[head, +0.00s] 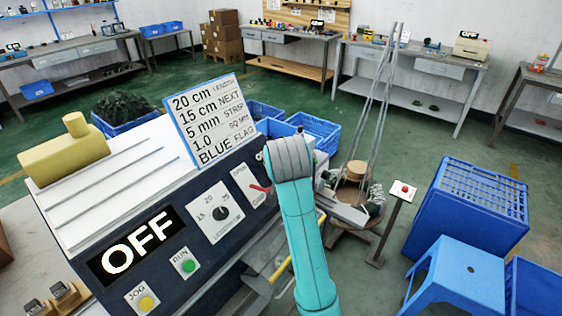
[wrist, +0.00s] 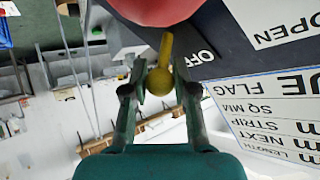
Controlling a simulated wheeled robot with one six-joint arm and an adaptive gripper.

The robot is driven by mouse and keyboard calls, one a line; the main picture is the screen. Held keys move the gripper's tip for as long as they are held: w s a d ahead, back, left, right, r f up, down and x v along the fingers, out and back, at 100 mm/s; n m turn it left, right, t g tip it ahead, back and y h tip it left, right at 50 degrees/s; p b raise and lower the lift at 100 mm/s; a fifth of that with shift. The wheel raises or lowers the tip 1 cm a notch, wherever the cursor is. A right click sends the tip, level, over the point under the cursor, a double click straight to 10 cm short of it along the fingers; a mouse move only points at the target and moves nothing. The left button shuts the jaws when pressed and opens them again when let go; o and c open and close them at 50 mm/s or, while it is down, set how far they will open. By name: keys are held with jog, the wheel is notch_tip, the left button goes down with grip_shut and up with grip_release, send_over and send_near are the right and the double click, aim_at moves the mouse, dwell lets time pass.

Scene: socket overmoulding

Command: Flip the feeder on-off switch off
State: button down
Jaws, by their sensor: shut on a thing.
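A yellow lever with a round ball end (wrist: 160,80), the feeder switch by its look, shows in the wrist view beside a label reading OFF (wrist: 200,58). My gripper (wrist: 159,86) has its two green fingers on either side of the ball and is shut on it. The lever's upper end passes near a large red rounded thing at the top of the picture. In the head view my arm hides the switch and my gripper; the machine (head: 150,262) shows a large OFF sign (head: 137,245).
The machine panel also carries a green RUN button (head: 188,266), a yellow JOG button (head: 147,303), a dial (head: 220,214) and a red lever (head: 260,188). A settings board (head: 210,118) stands on top. Blue crates (head: 470,205) and a blue stool (head: 460,275) are to the right.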

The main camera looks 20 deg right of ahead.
jog(key=shift+w+a+r+n+g+h, duration=0.15)
jog(key=shift+w+a+n+g+h, duration=0.2)
jog(key=shift+g, duration=0.35)
jog(key=shift+d, duration=0.1)
jog(key=c, duration=0.9)
grip_release()
jog(key=v, duration=0.7)
jog(key=shift+r, duration=0.2)
